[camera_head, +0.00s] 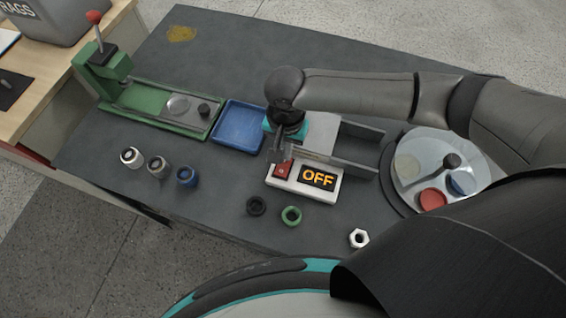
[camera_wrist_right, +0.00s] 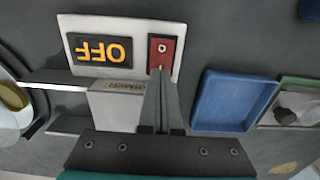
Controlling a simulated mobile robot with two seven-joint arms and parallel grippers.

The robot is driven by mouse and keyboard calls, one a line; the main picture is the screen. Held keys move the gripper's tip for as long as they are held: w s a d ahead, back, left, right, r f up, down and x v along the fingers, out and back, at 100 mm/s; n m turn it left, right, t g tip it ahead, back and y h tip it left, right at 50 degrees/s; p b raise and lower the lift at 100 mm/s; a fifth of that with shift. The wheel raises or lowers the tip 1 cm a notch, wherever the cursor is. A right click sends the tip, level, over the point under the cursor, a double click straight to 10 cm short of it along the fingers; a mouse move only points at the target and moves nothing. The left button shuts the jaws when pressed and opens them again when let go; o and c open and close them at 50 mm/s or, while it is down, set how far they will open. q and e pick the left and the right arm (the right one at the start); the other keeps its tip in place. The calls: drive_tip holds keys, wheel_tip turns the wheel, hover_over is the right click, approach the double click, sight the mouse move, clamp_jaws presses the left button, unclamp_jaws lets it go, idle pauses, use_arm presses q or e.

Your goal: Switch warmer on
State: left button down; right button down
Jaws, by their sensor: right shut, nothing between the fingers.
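The warmer is a white box with a display (camera_head: 318,178) that reads OFF in orange and a red rocker switch (camera_head: 283,169) at its left end. My right gripper (camera_head: 280,153) is shut and empty, with its fingertips at the red switch. In the right wrist view the closed fingers (camera_wrist_right: 160,82) point at the lower edge of the red switch (camera_wrist_right: 162,53). Whether they touch it I cannot tell. The OFF display (camera_wrist_right: 100,49) shows upside down there. My left gripper is not in view.
A blue tray (camera_head: 238,127) lies left of the warmer, and a green press (camera_head: 150,105) stands beyond it. A round clear turntable (camera_head: 415,148) with coloured discs is at the right.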

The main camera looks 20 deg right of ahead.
drive_tip(key=shift+f, duration=0.6)
wheel_tip(320, 180, up, 7)
drive_tip(key=p, duration=0.9)
drive_tip(key=shift+r, duration=0.1)
idle(0.3)
idle(0.5)
